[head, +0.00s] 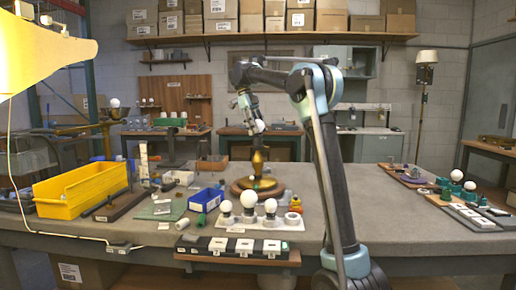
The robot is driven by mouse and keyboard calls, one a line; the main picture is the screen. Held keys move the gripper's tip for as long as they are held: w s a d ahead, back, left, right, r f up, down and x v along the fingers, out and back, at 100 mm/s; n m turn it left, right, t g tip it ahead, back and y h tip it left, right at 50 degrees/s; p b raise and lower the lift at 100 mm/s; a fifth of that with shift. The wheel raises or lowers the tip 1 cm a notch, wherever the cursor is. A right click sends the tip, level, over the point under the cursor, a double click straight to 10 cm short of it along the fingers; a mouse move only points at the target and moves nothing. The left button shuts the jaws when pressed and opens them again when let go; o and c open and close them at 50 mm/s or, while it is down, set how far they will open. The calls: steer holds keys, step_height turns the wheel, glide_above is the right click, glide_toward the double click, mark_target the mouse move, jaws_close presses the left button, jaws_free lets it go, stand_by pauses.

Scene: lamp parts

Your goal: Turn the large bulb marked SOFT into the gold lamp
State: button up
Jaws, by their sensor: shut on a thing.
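The gold lamp (257,188) stands upright on the table, with a wide round wooden-looking base and a gold stem. My gripper (258,126) is directly above it, pointing down. It is shut on a white bulb (260,125), which shows at the fingers near the top of the lamp. I cannot tell at this size whether the bulb touches the lamp's socket. No SOFT marking can be read on it. Several other white bulbs (248,200) stand in a holder in front of the lamp.
A small blue bin (206,199) and a large yellow bin (82,190) stand to the left. A strip with white labels (243,245) lies along the front edge. More bulbs and green parts (456,176) lie at right.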

steer(key=shift+m, duration=0.5)
steer(key=o, duration=1)
steer(key=v, duration=1.1)
steer(key=shift+w+r, duration=0.35)
